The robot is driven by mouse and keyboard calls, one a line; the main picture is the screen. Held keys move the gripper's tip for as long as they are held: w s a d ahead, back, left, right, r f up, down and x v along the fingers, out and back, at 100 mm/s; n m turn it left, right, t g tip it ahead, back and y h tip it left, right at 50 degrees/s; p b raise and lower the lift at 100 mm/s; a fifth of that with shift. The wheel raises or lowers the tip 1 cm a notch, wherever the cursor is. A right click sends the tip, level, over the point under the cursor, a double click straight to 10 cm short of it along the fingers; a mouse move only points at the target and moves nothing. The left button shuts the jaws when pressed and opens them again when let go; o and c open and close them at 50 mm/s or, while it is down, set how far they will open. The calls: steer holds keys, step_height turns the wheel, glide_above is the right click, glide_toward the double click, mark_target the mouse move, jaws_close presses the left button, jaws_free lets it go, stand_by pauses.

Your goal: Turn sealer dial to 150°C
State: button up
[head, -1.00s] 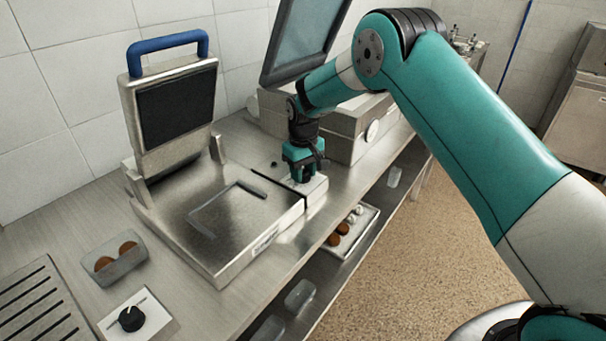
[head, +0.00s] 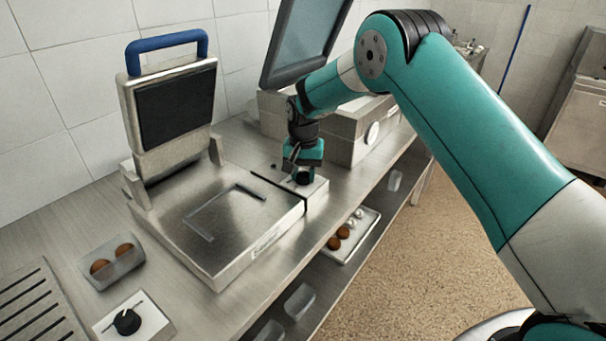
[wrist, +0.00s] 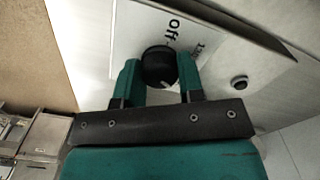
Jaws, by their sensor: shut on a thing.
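The sealer (head: 245,240) is a steel machine with its blue-handled lid raised, left of centre in the head view. A small panel (head: 318,187) at its right end carries a black dial (head: 303,178). In the wrist view the dial (wrist: 158,64) sits on a white label (wrist: 137,35) reading "off", with another marking partly hidden to its right. My gripper (head: 301,170) points down over the dial. In the wrist view my gripper (wrist: 159,72) has one finger on each side of the dial and is shut on it. The dial's pointer setting is not clear.
A small dark button (wrist: 240,82) is beside the dial. A steel machine (head: 350,135) with an open lid stands behind. Another black knob (head: 127,321) and a clear container (head: 113,264) are at left. A tray (head: 350,240) sits on the lower shelf.

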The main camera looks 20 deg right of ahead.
mark_target(303, 173)
steer(key=shift+m, duration=0.3)
steer(key=o, duration=0.9)
steer(key=shift+r, duration=0.1)
step_height(303, 173, up, 17)
steer(key=shift+r+b, duration=0.1)
steer(key=shift+b, duration=1.05)
